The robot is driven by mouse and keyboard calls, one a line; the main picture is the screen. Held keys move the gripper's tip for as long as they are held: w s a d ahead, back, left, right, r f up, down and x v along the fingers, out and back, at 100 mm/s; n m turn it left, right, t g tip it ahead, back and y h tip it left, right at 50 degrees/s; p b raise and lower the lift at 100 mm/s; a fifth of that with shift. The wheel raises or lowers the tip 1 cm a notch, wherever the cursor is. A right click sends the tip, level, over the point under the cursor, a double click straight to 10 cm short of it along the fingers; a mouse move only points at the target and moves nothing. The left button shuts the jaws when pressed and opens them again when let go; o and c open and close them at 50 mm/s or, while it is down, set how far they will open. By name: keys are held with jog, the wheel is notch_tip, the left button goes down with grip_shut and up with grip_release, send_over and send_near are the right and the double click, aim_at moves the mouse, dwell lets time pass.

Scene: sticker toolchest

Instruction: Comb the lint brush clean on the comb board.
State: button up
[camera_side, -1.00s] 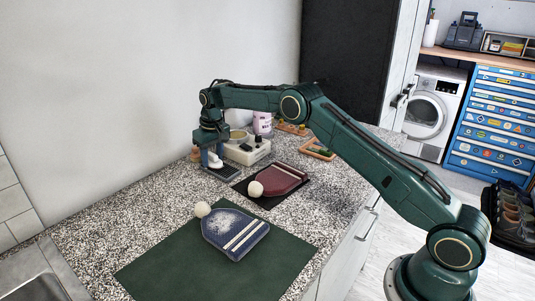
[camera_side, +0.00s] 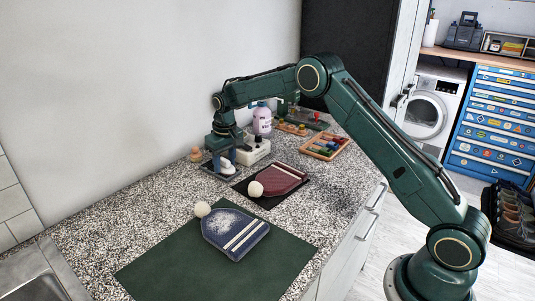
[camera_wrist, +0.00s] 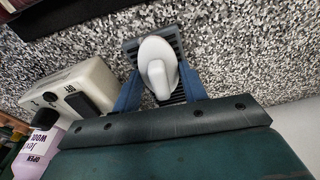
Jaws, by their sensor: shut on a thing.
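The lint brush (camera_wrist: 156,52) is white, with an oval body and a raised grip. My gripper (camera_wrist: 160,84) is shut on that grip between its two blue fingers. The comb board (camera_wrist: 131,48) is a dark, ribbed plate under the brush. In the side view, my gripper (camera_side: 224,156) points down and the brush (camera_side: 229,168) is at the board (camera_side: 210,170), on the far part of the counter. The brush's underside is hidden, so I cannot tell whether it touches the ribs or carries lint.
A blue hat (camera_side: 225,229) with white lint and a pompom lies on a green mat (camera_side: 165,268). A maroon hat (camera_side: 280,180) lies on a dark mat. A white device (camera_wrist: 75,90) and a lilac bottle (camera_wrist: 38,150) stand close beside the board. Wooden trays (camera_side: 325,146) lie behind.

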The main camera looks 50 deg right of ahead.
jog(key=shift+s, duration=0.35)
jog(key=shift+w+r, duration=0.1)
jog(key=shift+r, duration=4)
jog(key=shift+f, duration=0.25)
